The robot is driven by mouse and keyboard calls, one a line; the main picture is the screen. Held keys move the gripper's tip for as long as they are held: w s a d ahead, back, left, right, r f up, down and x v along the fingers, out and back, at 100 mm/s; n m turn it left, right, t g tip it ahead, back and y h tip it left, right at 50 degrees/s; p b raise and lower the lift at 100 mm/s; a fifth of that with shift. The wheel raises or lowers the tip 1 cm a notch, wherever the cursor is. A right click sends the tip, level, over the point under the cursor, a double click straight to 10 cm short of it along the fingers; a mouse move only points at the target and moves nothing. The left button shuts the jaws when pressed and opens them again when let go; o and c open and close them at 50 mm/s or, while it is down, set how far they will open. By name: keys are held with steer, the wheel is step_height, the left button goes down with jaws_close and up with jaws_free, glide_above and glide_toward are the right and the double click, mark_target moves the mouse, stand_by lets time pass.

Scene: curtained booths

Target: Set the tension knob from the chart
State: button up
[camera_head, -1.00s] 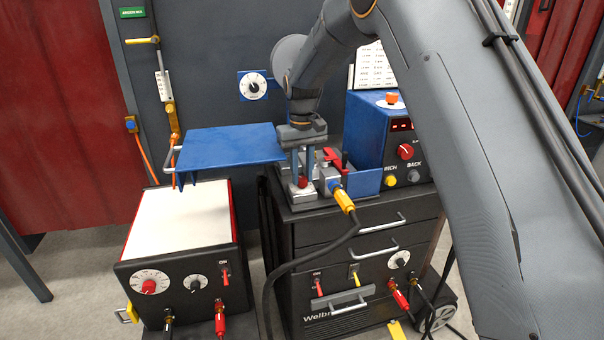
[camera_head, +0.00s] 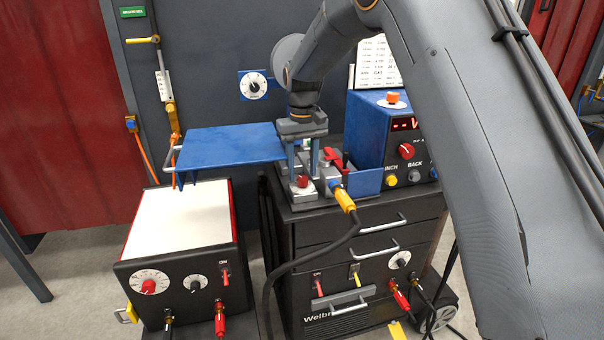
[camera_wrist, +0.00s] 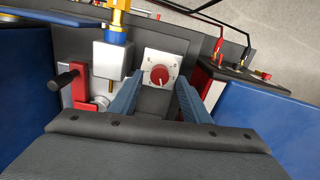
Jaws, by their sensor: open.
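A red tension knob (camera_wrist: 159,76) sits on a white dial plate (camera_wrist: 174,61), between and beyond my fingertips in the wrist view. In the head view the red knob (camera_head: 302,181) shows low under my gripper (camera_head: 305,168). My gripper (camera_wrist: 160,98) is open, with one blue-grey finger on each side of the knob and nothing between them in hold. I cannot tell whether the fingers reach down beside it. The dial's marks are too small to read. A white chart (camera_head: 376,62) stands behind the blue box, partly hidden by my arm.
A silver block with a yellow-collared cable (camera_wrist: 112,50) and a red crank (camera_wrist: 78,83) stand left of the knob in the wrist view. A blue panel (camera_head: 225,145) and the blue control box (camera_head: 366,128) flank my gripper. The grey booth wall is behind.

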mark_target(303, 178)
steer(key=shift+r+b, duration=0.75)
steer(key=shift+r, duration=2.4)
